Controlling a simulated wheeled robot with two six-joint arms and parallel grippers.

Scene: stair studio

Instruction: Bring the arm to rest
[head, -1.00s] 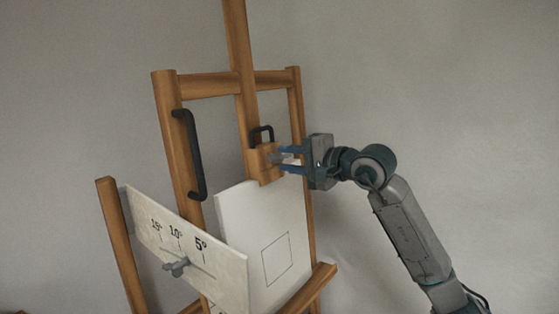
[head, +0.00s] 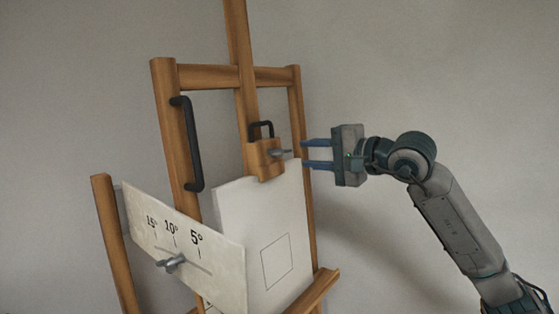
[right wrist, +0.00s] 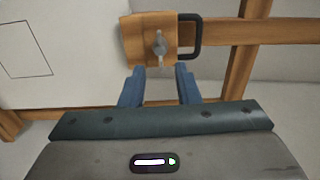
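My right gripper (head: 318,154) is open and empty, just to the right of the easel's wooden clamp block (head: 265,160) in the head view. Its two blue fingers point left at the block and are apart from it. The block carries a grey wing knob (head: 281,153) on its side and a black handle (head: 261,130) on top. In the right wrist view the open fingers (right wrist: 160,85) lie below the block (right wrist: 140,42), with the knob (right wrist: 159,48) between and beyond them. My left gripper does not show.
The wooden easel (head: 168,120) holds a white canvas (head: 240,220) with a drawn square. A black handle bar (head: 193,145) is on its left post. An angle plate (head: 180,245) with a grey knob (head: 171,263) stands at front left. The wall side right of my arm is clear.

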